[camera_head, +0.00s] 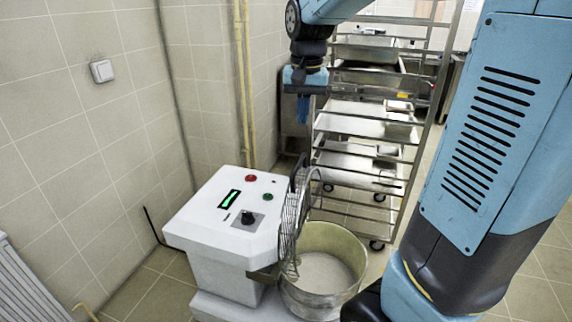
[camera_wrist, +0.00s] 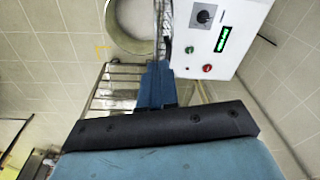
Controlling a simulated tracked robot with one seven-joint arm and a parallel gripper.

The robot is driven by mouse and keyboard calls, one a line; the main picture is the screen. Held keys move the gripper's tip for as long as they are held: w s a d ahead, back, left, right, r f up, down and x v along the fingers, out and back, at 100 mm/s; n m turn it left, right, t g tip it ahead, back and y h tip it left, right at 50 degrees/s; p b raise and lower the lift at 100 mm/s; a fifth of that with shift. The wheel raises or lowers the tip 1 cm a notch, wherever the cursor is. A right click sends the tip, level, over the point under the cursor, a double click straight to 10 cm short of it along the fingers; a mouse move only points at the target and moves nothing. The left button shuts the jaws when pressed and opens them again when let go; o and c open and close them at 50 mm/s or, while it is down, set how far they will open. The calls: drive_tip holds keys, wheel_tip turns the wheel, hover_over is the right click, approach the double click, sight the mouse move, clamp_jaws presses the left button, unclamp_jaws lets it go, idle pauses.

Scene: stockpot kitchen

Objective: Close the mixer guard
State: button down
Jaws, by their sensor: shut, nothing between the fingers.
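The white mixer (camera_head: 218,215) stands at the lower middle of the head view, with a metal bowl (camera_head: 350,240) on its right. The wire guard (camera_head: 291,215) stands upright, nearly edge-on, between the mixer's head and the open top of the bowl. In the wrist view the guard (camera_wrist: 166,22) shows as a thin strip beside the bowl (camera_wrist: 112,30) and the mixer (camera_wrist: 205,45). My gripper (camera_head: 302,120) is shut and empty, pointing down above and behind the guard, apart from it. Its blue fingers also show in the wrist view (camera_wrist: 159,68).
A wheeled metal rack (camera_head: 365,145) with several trays stands behind the bowl, close to my gripper. A tiled wall (camera_head: 95,120) with yellow pipes (camera_head: 243,90) is on the left. Some floor (camera_head: 530,270) is clear at the right.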

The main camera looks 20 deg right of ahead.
drive_tip(key=w+a+f+m+g+h, duration=0.2)
drive_tip(key=w+a+f, duration=0.2)
drive_tip(key=w+f, duration=0.3)
drive_tip(key=w+a+f+m+g+h, duration=0.1)
drive_tip(key=w+a+f, duration=0.3)
drive_tip(key=w, duration=0.6)
drive_tip(key=s+d+f, duration=0.4)
drive_tip(key=d+f, duration=0.3)
drive_tip(key=f, duration=0.4)
drive_tip(key=shift+s, duration=0.3)
drive_tip(key=shift+d, duration=0.15)
